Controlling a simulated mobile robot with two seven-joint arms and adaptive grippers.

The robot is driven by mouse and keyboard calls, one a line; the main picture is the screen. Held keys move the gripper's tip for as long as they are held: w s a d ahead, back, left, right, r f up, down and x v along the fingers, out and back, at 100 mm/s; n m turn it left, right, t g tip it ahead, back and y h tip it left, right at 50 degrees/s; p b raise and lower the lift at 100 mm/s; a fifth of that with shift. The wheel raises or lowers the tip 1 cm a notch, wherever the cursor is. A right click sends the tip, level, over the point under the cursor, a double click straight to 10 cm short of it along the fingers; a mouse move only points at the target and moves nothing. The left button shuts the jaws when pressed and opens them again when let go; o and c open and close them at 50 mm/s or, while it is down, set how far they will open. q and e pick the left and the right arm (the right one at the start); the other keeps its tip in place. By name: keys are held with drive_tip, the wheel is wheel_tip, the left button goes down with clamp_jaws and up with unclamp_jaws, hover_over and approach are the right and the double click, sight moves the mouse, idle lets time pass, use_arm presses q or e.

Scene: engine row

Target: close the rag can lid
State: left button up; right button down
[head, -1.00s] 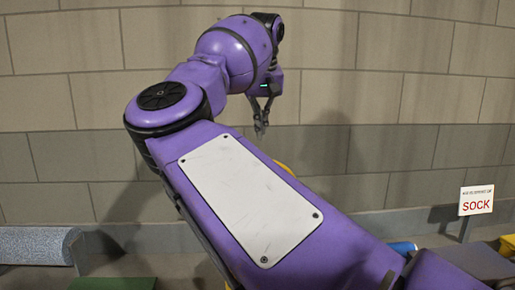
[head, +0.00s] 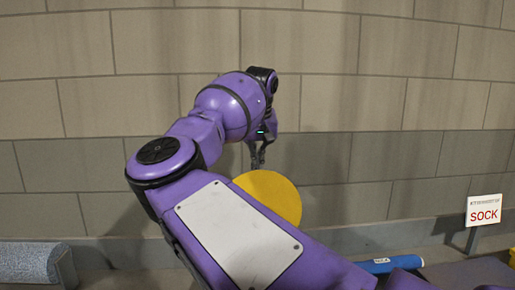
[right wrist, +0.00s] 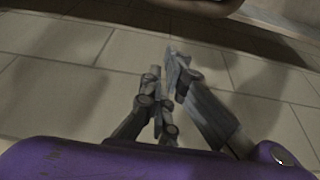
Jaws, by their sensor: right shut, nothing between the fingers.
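A round yellow disc (head: 272,194), which looks like the rag can lid, stands raised and facing me in the head view. My right arm covers its lower left part, and the can body is hidden. My right gripper (head: 257,160) is just above the disc's upper left edge and points down. I cannot tell whether it touches the disc. In the right wrist view the gripper (right wrist: 166,62) has its fingers together and empty, with no lid visible there. My left gripper is not in view.
A block wall (head: 400,100) runs behind everything. A sign reading SOCK (head: 484,210) stands at the right, with a blue cylinder (head: 388,265) lying low, left of it. A grey-blue padded piece (head: 32,262) is at the lower left. Space above the arm is clear.

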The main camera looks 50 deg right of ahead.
drive_tip(key=shift+s+a+r, duration=0.25)
drive_tip(key=shift+s+a, duration=0.9)
drive_tip(key=shift+s, duration=0.05)
